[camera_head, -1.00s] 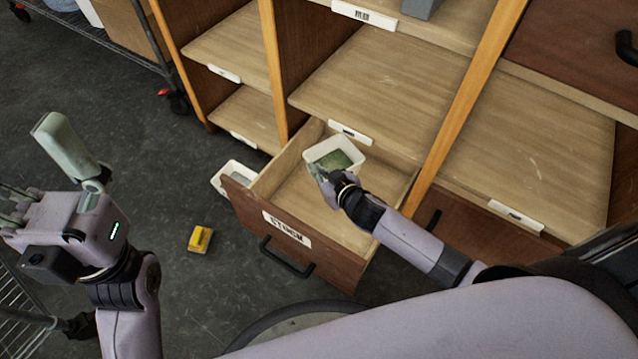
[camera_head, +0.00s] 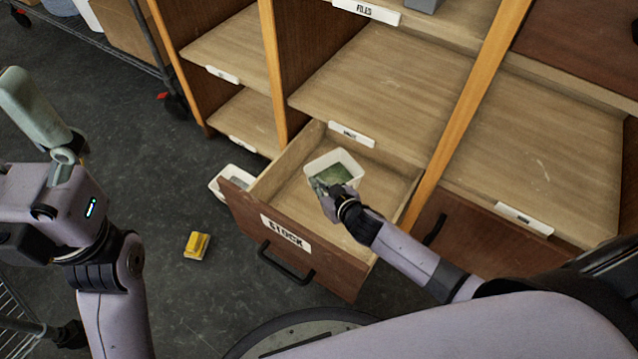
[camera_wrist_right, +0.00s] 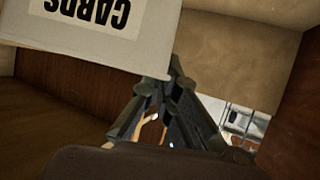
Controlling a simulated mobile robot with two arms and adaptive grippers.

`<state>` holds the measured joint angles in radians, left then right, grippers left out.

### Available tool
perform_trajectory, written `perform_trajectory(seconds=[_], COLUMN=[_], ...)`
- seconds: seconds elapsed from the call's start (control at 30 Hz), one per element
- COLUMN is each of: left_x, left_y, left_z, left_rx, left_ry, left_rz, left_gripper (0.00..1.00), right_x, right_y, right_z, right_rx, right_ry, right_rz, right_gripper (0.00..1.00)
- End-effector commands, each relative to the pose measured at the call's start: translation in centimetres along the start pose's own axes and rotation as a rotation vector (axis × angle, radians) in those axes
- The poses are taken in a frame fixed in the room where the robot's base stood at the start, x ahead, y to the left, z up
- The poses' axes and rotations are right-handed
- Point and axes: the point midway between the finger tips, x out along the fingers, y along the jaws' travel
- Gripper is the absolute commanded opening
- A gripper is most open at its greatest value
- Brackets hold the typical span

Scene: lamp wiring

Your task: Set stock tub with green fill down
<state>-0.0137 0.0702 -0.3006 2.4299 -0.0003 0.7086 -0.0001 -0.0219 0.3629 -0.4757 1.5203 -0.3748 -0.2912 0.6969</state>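The white stock tub (camera_head: 347,158) with green fill (camera_head: 335,174) is inside the open drawer marked STOCK (camera_head: 240,214), toward its back. My right gripper (camera_head: 328,188) is at the tub's near side, shut on its wall. In the right wrist view, the gripper (camera_wrist_right: 172,82) meets the edge of the tub's pale wall (camera_wrist_right: 150,40), which bears an upside-down CARDS label. I cannot tell if the tub's base touches the drawer floor. My left gripper (camera_head: 40,125) is at the far left, away from the drawer, with its finger spread and nothing seen in it.
Another white tub (camera_head: 222,184) is just left of the drawer, low down. A yellow object (camera_head: 196,245) lies on the dark floor. The shelf (camera_head: 385,85) above the drawer is bare. A wire cart (camera_head: 120,50) stands at the upper left. The drawer's front part has free room.

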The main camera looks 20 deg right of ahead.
Motion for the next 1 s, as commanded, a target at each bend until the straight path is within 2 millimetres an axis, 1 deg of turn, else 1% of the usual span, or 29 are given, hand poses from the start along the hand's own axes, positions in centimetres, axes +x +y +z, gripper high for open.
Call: perform_trajectory(seconds=[0.07,0.43,0.7,0.77,0.83,0.87,0.9,1.0], left_x=[0.1,0.2,0.3,0.5,0.9,0.7,0.1,-0.3], left_y=[0.0,0.0,0.0,0.0,-0.1,-0.2,-0.2,-0.3], left_z=[0.0,-0.1,-0.2,-0.2,-0.3,-0.2,0.0,0.0], left_rx=[0.0,0.0,0.0,0.0,0.0,0.0,-0.002,-0.007], left_ry=[0.002,0.005,0.006,0.007,0.01,-0.003,-0.028,-0.061], left_rz=[0.001,0.0,-0.001,-0.001,-0.003,-0.009,-0.019,-0.03], left_gripper=[0.9,0.9,0.9,0.9,0.9,0.9,0.9,0.9], right_x=[0.0,0.0,0.0,-0.2,-0.5,-0.7,-1.5,-3.5], right_y=[0.0,0.0,0.0,0.1,0.1,0.1,0.0,0.0], right_z=[-0.1,0.0,-0.1,-0.4,-1.1,-1.5,-1.3,-1.4], right_rx=[-0.001,-0.001,-0.001,-0.002,-0.005,-0.005,0.0,0.002], right_ry=[0.002,0.0,0.0,0.001,0.002,0.002,-0.003,-0.004], right_rz=[0.0,0.0,0.0,-0.001,-0.001,-0.001,-0.002,-0.002], right_gripper=[0.0,0.25,0.25,0.25,0.25,0.25,0.25,0.25])
